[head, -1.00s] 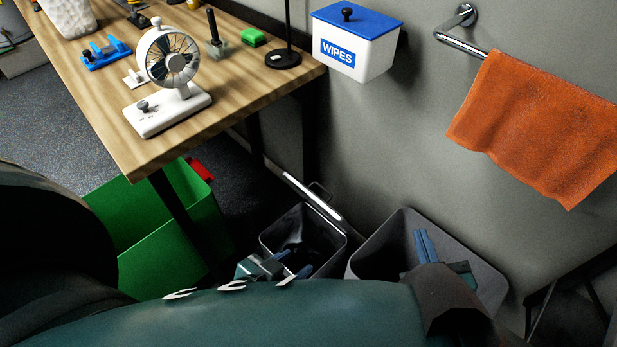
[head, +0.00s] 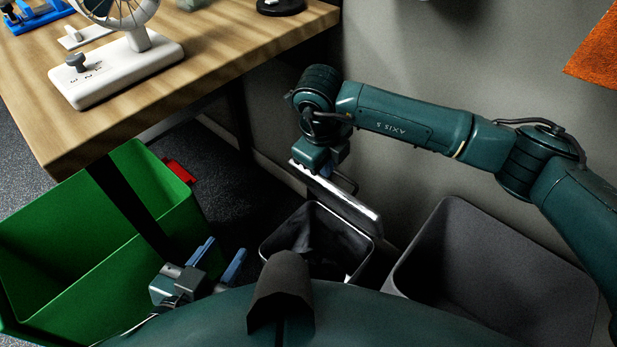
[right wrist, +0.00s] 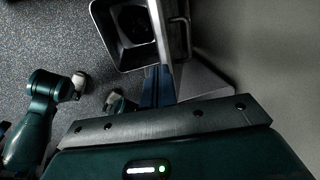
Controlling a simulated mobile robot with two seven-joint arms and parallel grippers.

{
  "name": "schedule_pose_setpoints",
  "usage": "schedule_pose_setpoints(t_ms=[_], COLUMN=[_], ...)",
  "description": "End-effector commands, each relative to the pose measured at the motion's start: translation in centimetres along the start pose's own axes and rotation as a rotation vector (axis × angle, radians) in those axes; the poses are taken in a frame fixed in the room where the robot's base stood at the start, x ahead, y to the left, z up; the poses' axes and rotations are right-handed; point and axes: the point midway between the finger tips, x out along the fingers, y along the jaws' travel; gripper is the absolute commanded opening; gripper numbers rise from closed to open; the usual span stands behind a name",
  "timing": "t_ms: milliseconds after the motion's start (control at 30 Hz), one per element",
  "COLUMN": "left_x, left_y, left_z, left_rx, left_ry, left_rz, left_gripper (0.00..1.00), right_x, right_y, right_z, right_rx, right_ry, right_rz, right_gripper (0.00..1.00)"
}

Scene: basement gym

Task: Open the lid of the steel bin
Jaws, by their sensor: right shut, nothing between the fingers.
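The steel bin (head: 363,262) stands on the floor by the wall. Its lid (head: 338,197) is raised at the back of the bin, and the dark inside shows. My right gripper (head: 320,169) is shut and empty at the upper left end of the raised lid; I cannot tell if it touches. In the right wrist view its blue fingers (right wrist: 158,72) are together beside the lid's edge (right wrist: 157,30), with the open bin (right wrist: 119,53) to the left. My left gripper (head: 226,248) is open and empty, low between the green box and the steel bin.
A green box (head: 50,250) is at the left under the wooden table (head: 210,50). A larger grey open bin (head: 480,240) stands right of the steel bin. A white fan (head: 120,70) is on the table. An orange towel (head: 597,55) hangs at the upper right.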

Motion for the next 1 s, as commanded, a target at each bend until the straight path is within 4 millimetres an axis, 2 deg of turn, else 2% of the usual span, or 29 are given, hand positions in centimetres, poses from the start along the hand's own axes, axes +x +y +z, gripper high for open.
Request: schedule_pose_setpoints(t_ms=[67, 167, 267, 500, 700, 1000], left_x=[0.2, 0.2, 0.3, 0.7, 0.8, 0.9], left_y=[0.1, 0.1, 0.1, 0.2, 0.2, 0.3], left_z=[0.5, 0.4, 0.3, 0.3, 0.1, -0.1], left_rx=[0.009, 0.014, 0.019, 0.04, 0.055, 0.061], left_ry=[0.008, 0.015, 0.029, 0.091, 0.137, 0.159], left_rz=[0.002, 0.002, 0.0, -0.007, -0.01, -0.011], left_gripper=[0.4, 0.4, 0.4, 0.4, 0.4, 0.4], right_x=[0.2, 0.4, 1.5, 6.0, 8.8, 9.8], right_y=[-1.9, -2.7, -2.8, -3.2, -3.5, -3.7], right_z=[-0.2, -0.4, -0.4, -0.6, -0.6, -0.6], right_rx=[0.015, 0.023, 0.023, 0.023, 0.022, 0.02], right_ry=[0.02, 0.032, 0.034, 0.033, 0.03, 0.028], right_rz=[-0.082, -0.116, -0.115, -0.112, -0.111, -0.111], right_gripper=[0.0, 0.0, 0.0, 0.0, 0.0, 0.0])
